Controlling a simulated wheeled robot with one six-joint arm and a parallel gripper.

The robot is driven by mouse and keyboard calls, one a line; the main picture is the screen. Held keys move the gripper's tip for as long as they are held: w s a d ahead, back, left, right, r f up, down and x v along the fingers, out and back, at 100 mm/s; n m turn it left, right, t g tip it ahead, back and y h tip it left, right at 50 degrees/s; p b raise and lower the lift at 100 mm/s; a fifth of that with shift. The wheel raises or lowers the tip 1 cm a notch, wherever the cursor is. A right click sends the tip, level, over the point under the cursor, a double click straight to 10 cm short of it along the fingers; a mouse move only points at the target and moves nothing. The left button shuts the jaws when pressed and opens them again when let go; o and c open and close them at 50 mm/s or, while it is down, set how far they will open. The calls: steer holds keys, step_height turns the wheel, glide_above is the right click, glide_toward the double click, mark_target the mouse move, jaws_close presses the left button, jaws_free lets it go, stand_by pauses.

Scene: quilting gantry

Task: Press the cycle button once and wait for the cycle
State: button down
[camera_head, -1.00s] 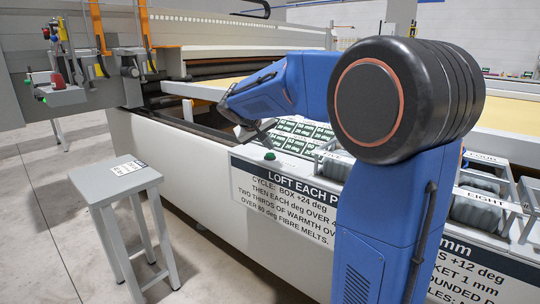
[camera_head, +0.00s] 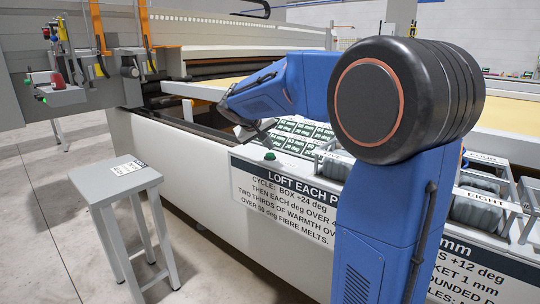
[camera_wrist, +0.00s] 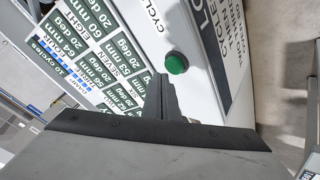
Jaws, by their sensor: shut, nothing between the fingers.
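The green cycle button (camera_head: 270,156) sits on the pale panel top, near its front edge. In the wrist view the button (camera_wrist: 177,63) is round and dark green, with the word CYCLE printed beside it. My gripper (camera_wrist: 163,92) is shut and empty; its dark fingertips point towards the button and look a short gap away from it in the picture. In the head view my gripper (camera_head: 258,133) is partly hidden by my own arm, above the panel behind the button. Whether the button is pressed in cannot be told.
Green readouts (camera_wrist: 92,45) with mm and deg values fill the panel beside the button. A lettered sign (camera_head: 285,205) hangs on the front face below. A grey stool (camera_head: 115,180) stands left on open floor.

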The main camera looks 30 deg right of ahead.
mark_target(268, 155)
steer(key=shift+f, duration=0.2)
stand_by(0.4)
steer(key=shift+f, duration=0.25)
steer(key=shift+f, duration=0.5)
stand_by(0.9)
steer(key=shift+r, duration=1.05)
steer(key=shift+r, duration=2.4)
